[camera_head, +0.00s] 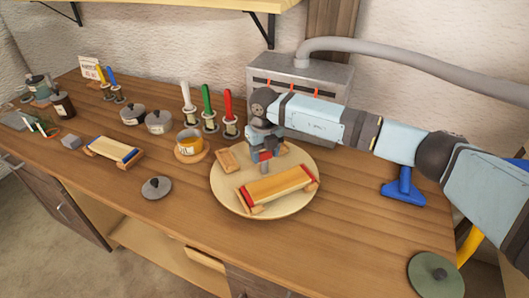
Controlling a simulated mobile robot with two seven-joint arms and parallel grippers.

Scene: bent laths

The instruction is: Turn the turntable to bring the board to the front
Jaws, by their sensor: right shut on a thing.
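The round, pale wooden turntable (232,201) stands on the bench near the middle of the head view. A board (277,184) with red strips and wooden end pieces lies on its front half. A smaller wooden block (227,160) lies on its back left. My right gripper (264,159) reaches in from the right, over the turntable just behind the board. My left gripper is not in view.
A grey metal box (318,77) with a hose stands behind the turntable. A blue stand (403,187) and a green disc (436,275) are right. Front bench wood is clear.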

